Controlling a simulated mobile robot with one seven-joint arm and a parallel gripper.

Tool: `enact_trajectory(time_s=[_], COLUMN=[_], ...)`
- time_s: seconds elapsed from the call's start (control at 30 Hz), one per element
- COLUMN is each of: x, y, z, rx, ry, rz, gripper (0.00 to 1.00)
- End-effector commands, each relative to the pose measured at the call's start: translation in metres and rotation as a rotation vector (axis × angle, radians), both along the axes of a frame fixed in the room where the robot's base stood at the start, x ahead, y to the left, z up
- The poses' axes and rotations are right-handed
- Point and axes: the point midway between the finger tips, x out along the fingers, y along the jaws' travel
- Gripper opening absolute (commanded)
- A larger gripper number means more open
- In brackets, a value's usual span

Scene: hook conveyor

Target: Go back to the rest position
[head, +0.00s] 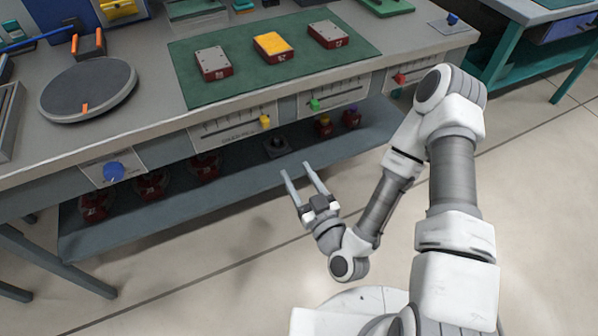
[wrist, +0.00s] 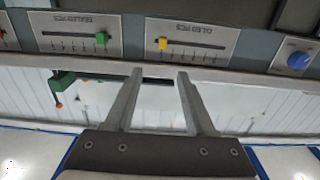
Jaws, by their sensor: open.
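My gripper (head: 304,174) is open and empty. In the head view it hangs in front of the workbench's lower shelf, below the bench front, with its fingers pointing towards the bench. In the wrist view the two fingers of my gripper (wrist: 160,73) are apart with nothing between them. Beyond them is the bench's front panel with a green slider (wrist: 102,38) and a yellow slider (wrist: 163,43). The fingers appear clear of the panel.
The workbench (head: 150,135) carries a green mat (head: 260,95) with three red blocks and a round grey turntable (head: 88,90). The lower shelf (head: 230,190) holds several dark red items. A blue knob (head: 114,171) sticks out of the front. Floor (head: 210,275) in front is clear.

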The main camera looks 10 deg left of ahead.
Motion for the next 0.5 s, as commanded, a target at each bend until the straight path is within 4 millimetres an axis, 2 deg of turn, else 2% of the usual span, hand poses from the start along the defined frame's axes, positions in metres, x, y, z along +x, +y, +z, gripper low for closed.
enact_trajectory(time_s=[0.3,0.5], x=[0.002,0.017], y=[0.001,0.006], z=[0.001,0.003], rx=[-0.009,-0.116], ry=[-0.001,0.021], rz=[0.007,0.084], gripper=[0.55,0.55])
